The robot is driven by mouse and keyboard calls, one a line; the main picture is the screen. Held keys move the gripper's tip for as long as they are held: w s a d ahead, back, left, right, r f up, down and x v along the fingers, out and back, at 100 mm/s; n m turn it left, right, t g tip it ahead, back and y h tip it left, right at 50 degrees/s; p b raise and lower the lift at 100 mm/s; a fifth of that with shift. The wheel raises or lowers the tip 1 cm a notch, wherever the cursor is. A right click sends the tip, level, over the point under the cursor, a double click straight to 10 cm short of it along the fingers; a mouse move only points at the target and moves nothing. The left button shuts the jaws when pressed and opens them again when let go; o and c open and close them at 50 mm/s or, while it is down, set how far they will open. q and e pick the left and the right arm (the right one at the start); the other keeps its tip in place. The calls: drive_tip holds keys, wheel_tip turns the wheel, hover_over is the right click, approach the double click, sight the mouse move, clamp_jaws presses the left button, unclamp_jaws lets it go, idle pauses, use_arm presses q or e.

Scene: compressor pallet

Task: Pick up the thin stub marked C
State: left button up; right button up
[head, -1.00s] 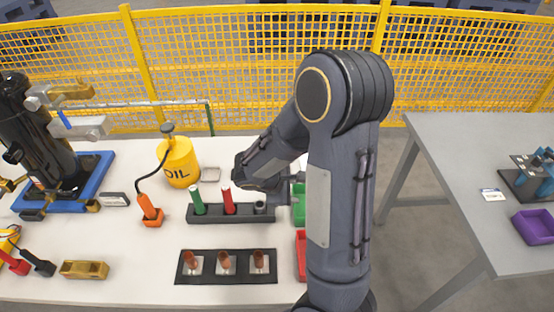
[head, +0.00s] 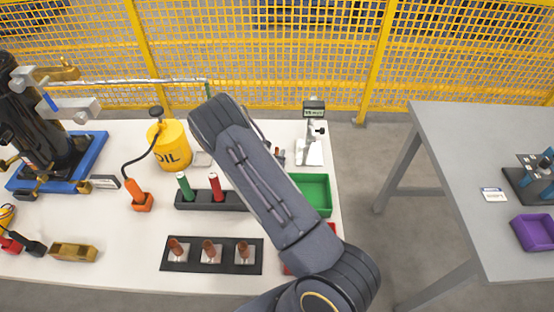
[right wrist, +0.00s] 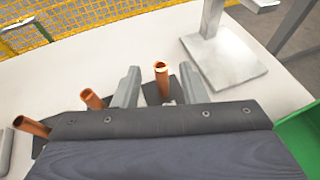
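In the right wrist view a row of copper stubs stands in a dark holder (right wrist: 152,93). The right-hand stub (right wrist: 161,80) shows between the two fingertips of my right gripper (right wrist: 160,87), which is open. Two more stubs, a middle one (right wrist: 93,99) and a left one (right wrist: 31,126), lean to the left of the fingers. I cannot read any letter, so I cannot tell which stub is C. In the head view my right arm hides its gripper and most of this row. My left gripper is not in view.
A grey gauge stand (head: 312,150) with a flat base (right wrist: 226,60) stands just beyond the stubs. A green tray (head: 313,193) is at the right. A front rack (head: 212,268) holds three copper stubs. A black holder (head: 190,206) carries green and red sticks. An oil can (head: 172,149) stands behind.

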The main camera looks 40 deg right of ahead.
drive_tip(key=shift+x, duration=1.5)
drive_tip(key=shift+s+a+f, duration=0.1)
clamp_jaws()
